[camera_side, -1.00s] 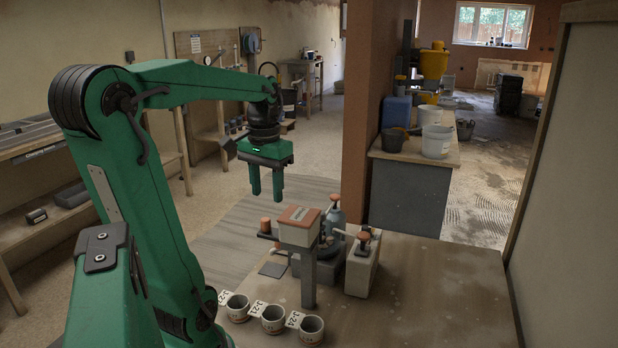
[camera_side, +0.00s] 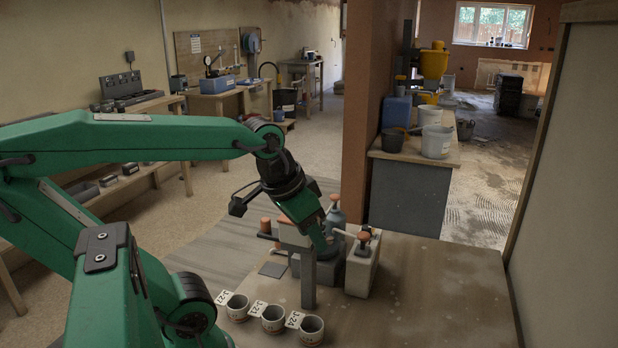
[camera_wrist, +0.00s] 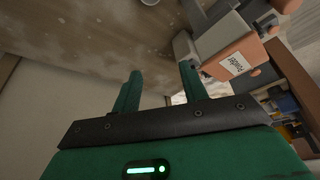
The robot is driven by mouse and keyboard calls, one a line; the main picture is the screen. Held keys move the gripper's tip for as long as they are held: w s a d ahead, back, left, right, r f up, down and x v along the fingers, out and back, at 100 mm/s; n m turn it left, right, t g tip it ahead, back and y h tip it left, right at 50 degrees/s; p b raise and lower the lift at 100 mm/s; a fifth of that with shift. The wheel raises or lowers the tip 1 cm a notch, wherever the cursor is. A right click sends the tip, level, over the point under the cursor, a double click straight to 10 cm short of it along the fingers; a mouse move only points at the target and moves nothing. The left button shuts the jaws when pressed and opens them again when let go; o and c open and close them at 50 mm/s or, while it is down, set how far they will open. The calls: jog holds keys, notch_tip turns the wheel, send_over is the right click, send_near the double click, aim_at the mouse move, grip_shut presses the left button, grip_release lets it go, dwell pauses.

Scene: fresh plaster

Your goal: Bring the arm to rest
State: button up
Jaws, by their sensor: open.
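My gripper (camera_side: 322,242) is tilted down to the right above the worktable, overlapping the post-mounted box (camera_side: 294,237) in the side view. Its fingers are hard to make out there. In the wrist view the two green fingers (camera_wrist: 160,74) stand apart with nothing held between them.
Three tagged cups (camera_side: 272,320) stand at the table's front left. A pale block with an orange knob (camera_side: 362,270) and a grey bottle (camera_side: 336,214) stand close by the gripper. The worktable's right part (camera_side: 450,300) is clear. A reddish pillar (camera_side: 368,130) rises behind.

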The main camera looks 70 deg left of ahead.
jog(key=shift+s+d+f+m+t+h, duration=0.2)
jog(key=shift+d+m+t, duration=0.1)
jog(key=shift+d, duration=0.45)
jog(key=shift+s+d+f+m+t+h, duration=0.1)
jog(key=shift+d+f+m+t, duration=0.15)
jog(key=shift+d, duration=0.5)
jog(key=shift+a+r, duration=0.1)
jog(key=shift+r, duration=0.05)
jog(key=shift+c, duration=0.3)
